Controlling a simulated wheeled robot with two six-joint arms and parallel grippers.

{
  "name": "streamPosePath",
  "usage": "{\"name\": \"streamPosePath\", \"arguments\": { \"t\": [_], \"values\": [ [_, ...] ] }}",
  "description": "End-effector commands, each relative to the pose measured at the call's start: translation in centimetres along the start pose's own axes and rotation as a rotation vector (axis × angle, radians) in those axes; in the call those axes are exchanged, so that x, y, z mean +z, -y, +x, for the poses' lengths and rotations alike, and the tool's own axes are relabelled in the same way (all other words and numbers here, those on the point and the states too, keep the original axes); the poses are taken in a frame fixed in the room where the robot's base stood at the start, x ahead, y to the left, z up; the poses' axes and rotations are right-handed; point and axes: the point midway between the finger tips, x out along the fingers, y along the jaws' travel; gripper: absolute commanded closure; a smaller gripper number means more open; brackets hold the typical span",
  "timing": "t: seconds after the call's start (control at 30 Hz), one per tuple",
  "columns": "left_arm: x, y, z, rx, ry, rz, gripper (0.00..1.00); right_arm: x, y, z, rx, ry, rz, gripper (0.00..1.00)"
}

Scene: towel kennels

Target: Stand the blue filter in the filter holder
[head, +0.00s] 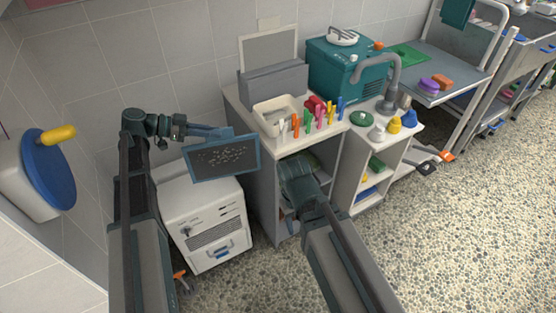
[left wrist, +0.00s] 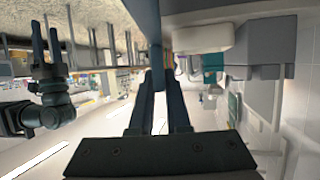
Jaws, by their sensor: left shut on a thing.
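The blue filter (head: 222,155), a flat panel with a blue frame and a dark speckled face, hangs in the air above a white machine. My left gripper (head: 226,133) is shut on its top edge. In the left wrist view the filter (left wrist: 157,50) shows nearly edge-on, between the fingers. The grey box on the counter (head: 272,84) looks like the filter holder; a grey panel with a pale frame stands at its back. The filter is left of this box and lower, apart from it. My right gripper (left wrist: 46,45) shows in the left wrist view with its fingers apart and empty.
A cream bin (head: 275,115) and several coloured clips (head: 310,120) stand on the counter in front of the grey box. A teal machine (head: 345,68) stands to its right. The white machine (head: 205,215) is on the floor. A tiled wall lies behind.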

Motion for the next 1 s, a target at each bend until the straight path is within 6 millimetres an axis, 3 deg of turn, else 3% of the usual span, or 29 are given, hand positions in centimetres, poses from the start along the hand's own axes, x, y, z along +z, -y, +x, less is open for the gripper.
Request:
{"name": "streamPosePath", "arguments": {
  "t": [0.27,0.47,0.67,1.0],
  "values": [
    [-0.1,0.0,0.0,0.000,-0.001,0.000,1.00,0.0,0.0,-0.1,0.000,0.000,0.000,0.50],
    [-1.4,0.0,-0.6,0.000,-0.001,0.000,1.00,0.1,-0.1,-1.5,0.000,0.000,0.000,0.50],
    [-4.7,0.0,-1.9,0.000,-0.001,0.000,1.00,0.3,-0.5,-5.0,0.000,0.000,0.000,0.50],
    [-12.7,0.0,-5.2,0.000,-0.001,0.000,1.00,0.8,-1.3,-13.6,0.000,0.000,0.001,0.50]
  ]
}}
